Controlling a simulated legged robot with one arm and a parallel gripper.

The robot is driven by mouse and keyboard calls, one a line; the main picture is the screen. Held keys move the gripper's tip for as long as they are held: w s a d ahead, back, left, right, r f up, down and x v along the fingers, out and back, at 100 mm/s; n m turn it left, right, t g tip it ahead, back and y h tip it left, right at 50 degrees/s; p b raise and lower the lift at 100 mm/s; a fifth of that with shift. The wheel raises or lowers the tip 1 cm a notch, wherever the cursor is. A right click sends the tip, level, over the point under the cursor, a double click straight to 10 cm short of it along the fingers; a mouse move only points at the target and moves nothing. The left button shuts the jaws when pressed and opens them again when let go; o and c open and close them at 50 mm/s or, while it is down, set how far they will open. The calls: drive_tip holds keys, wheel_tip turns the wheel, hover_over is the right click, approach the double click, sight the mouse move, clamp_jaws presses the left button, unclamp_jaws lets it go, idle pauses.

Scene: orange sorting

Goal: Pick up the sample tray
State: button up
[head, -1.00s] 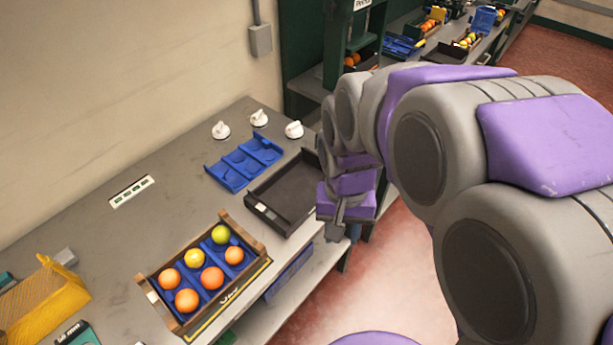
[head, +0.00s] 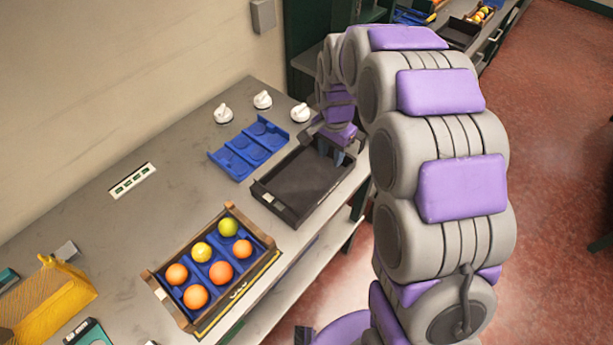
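An empty black tray (head: 275,204) lies on the grey table near its right edge. Beside it is an empty blue tray with round hollows (head: 229,163). A wooden-sided crate (head: 169,304) with a blue insert holds several orange and yellow-green fruits, nearer to me. Which of these is called the sample tray, I cannot tell. My gripper (head: 332,153) is at the far right end of the black tray, pointing down. Its two dark fingers look apart, close to the tray's rim. Whether they touch it is not clear.
White knobs (head: 263,100) stand at the table's back. A yellow mesh holder (head: 50,302) is at lower left. A label strip (head: 132,180) lies by the wall. Bare table (head: 160,222) lies between. More trays of fruit stand on a farther bench.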

sight(327, 189)
wheel_tip(327, 189, down, 16)
drive_tip(key=b, duration=0.2)
drive_tip(key=shift+s+f+b, duration=0.15)
drive_tip(key=shift+f+b, duration=0.05)
drive_tip(key=shift+b, duration=0.15)
drive_tip(key=shift+c, duration=0.5)
clamp_jaws()
